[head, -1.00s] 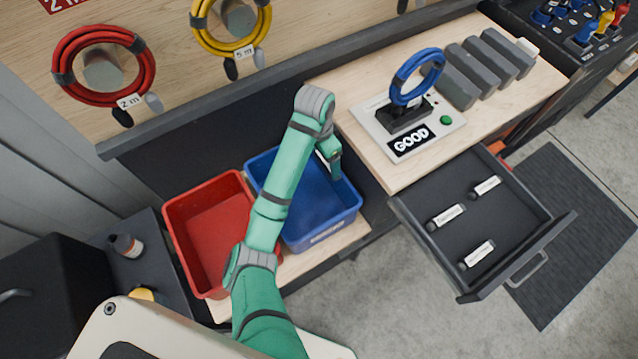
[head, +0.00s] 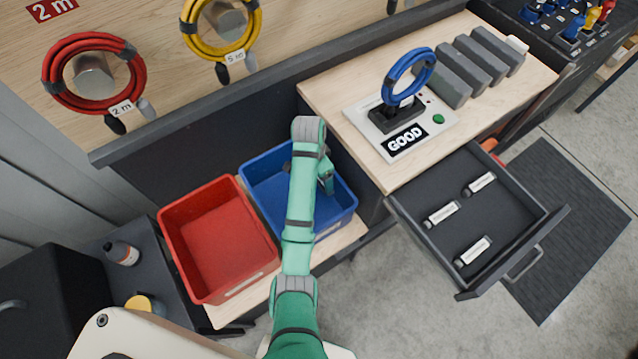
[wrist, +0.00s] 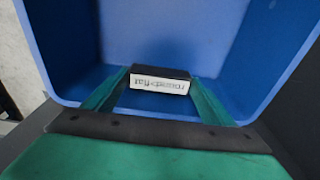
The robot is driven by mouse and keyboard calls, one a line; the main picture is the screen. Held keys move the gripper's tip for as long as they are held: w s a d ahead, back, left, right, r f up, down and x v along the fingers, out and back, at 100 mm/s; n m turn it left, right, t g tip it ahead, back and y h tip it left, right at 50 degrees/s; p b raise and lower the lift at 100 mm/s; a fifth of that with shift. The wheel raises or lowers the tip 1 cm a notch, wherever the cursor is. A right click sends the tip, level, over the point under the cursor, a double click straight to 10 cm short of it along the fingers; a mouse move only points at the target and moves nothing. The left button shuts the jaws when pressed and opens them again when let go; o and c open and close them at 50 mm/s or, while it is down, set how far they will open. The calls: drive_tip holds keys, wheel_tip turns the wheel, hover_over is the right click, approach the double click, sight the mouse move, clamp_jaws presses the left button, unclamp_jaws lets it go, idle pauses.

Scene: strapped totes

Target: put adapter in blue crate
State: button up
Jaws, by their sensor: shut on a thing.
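My gripper (wrist: 158,90) is shut on a small dark adapter (wrist: 160,79) with a white label; the label appears upside down and seems to read "round>flat". In the wrist view the blue crate (wrist: 190,30) surrounds the adapter, with its walls and floor behind it. In the head view my gripper (head: 326,182) is over or inside the right part of the blue crate (head: 338,222). My arm hides the crate's middle, and the held adapter cannot be made out there. I cannot tell whether it touches the crate floor.
A red crate (head: 205,275) stands left of the blue one. An open drawer (head: 480,228) at the right holds three white-labelled adapters. Above it, a bench carries a test block with a blue cable coil (head: 408,75) and a "GOOD" sign (head: 405,140).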

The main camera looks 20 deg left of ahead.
drive_tip(key=shift+f, duration=3.35)
drive_tip(key=shift+f, duration=0.6)
drive_tip(key=o, duration=1.2)
drive_tip(key=shift+r, duration=0.15)
drive_tip(key=r, duration=1)
drive_tip(key=shift+s+a+r, duration=0.2)
drive_tip(key=shift+s+a, duration=0.15)
drive_tip(key=shift+a, duration=0.05)
drive_tip(key=shift+w+r, duration=0.2)
drive_tip(key=shift+r, duration=0.6)
drive_tip(key=shift+s+r, duration=0.1)
drive_tip(key=shift+r, duration=0.2)
drive_tip(key=shift+s, duration=0.1)
